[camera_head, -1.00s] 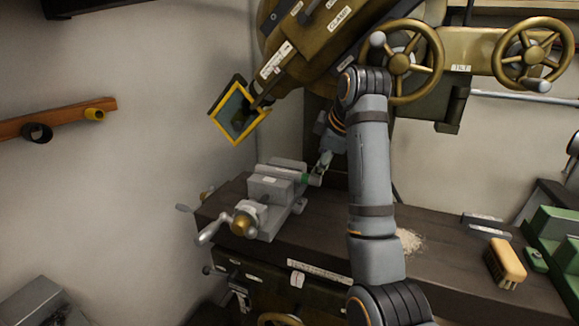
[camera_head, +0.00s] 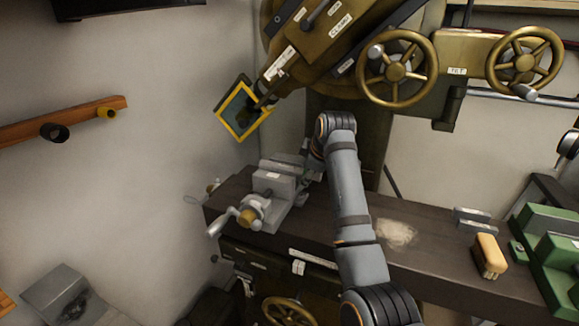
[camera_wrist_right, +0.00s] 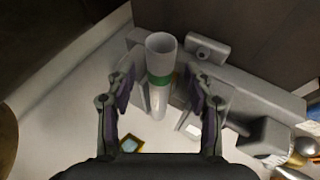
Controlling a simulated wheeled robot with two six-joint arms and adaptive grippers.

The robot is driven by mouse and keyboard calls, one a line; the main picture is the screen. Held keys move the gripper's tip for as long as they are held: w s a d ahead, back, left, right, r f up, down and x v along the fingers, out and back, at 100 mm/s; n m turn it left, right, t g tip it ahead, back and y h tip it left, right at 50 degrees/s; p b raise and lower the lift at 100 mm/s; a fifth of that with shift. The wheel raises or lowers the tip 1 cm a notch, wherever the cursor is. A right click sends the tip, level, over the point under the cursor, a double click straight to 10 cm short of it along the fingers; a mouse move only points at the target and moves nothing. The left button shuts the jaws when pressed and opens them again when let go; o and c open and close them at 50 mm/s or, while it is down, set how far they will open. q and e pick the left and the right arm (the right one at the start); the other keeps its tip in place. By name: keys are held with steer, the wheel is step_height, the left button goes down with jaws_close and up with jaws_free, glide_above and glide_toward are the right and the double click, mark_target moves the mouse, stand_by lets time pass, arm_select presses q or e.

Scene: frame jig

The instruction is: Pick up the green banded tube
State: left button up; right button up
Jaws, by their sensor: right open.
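The green banded tube (camera_wrist_right: 161,48) is a pale hollow cylinder with a green band, seen in the right wrist view between the fingers of my right gripper (camera_wrist_right: 165,88). The fingers are open, one on each side of the tube, with gaps showing. My left gripper is not in view.
A large brass-coloured machine (camera_head: 345,40) with handwheels overhangs the bench. A yellow-framed panel (camera_head: 240,110) hangs above the vise. A yellow-topped brush (camera_head: 489,254), a pale powder pile (camera_head: 397,233) and green blocks (camera_head: 553,240) are to the right on the bench.

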jaws_close()
stand_by(0.3)
